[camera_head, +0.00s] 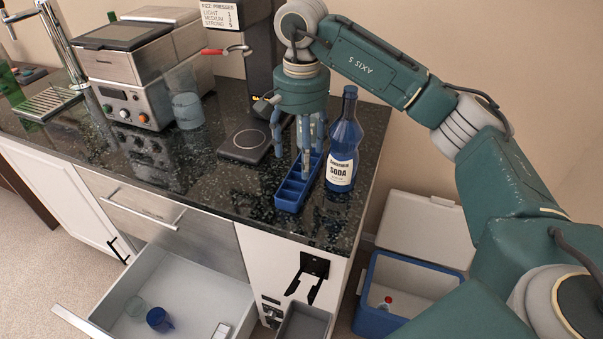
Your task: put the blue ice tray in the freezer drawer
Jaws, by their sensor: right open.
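The blue ice tray (284,199) lies on the dark stone counter near its front edge, its compartments facing up. My right gripper (302,158) points straight down over the tray's far half, its fingers open. The fingers hide part of the tray, and I cannot tell whether they touch it. An open drawer (224,300) sticks out below the counter at the lower left. It holds a blue cup (159,319), a clear greenish cup (135,307) and a small white item (221,330). I cannot tell whether it is the freezer drawer. My left gripper is not in view.
A blue soda bottle (344,146) stands close to the tray's right side. A black scale-like plate (245,146) and a soda machine (263,70) are on the left and behind. An open blue cooler (375,322) stands on the floor at right.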

